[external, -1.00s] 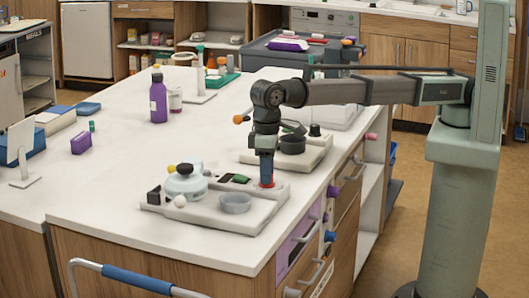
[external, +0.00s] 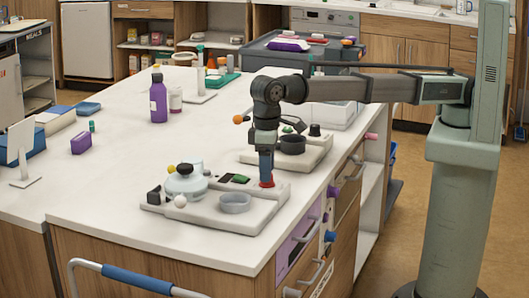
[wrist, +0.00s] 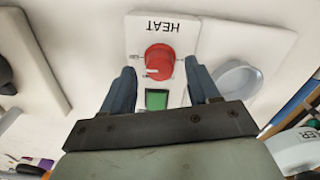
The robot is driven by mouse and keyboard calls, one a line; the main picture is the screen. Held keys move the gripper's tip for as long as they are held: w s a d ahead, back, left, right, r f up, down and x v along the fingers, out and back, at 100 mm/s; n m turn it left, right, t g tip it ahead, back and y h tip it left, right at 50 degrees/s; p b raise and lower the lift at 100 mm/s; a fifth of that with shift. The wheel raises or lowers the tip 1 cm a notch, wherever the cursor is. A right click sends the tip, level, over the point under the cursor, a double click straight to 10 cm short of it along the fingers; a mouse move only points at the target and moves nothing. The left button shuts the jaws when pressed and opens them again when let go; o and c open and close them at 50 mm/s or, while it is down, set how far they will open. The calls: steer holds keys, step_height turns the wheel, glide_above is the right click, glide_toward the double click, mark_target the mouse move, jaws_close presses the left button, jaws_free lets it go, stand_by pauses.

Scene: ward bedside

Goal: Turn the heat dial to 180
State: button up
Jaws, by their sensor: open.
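The heat dial is a round red knob (wrist: 159,61) on a pale panel marked HEAT (wrist: 160,27), upside down in the wrist view. A white pointer mark shows on the knob's lower left; the small scale figures are too blurred to read. In the external view the red dial (external: 267,184) shows at the front device's back right corner, just under my gripper (external: 266,178). In the wrist view my gripper (wrist: 160,82) is open, with one blue-grey finger on each side of the knob and visible gaps between. A green display (wrist: 157,99) sits beside the knob.
The front device (external: 258,214) also carries a grey dish (external: 235,203) and a glass vessel (external: 186,184). A second device with a dark pot (external: 291,144) stands behind my gripper. A purple bottle (external: 158,100) stands farther back.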

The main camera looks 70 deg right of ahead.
step_height(320, 180, up, 13)
stand_by(0.4)
steer(key=shift+w+f, duration=0.1)
steer(key=shift+f, duration=0.05)
stand_by(0.4)
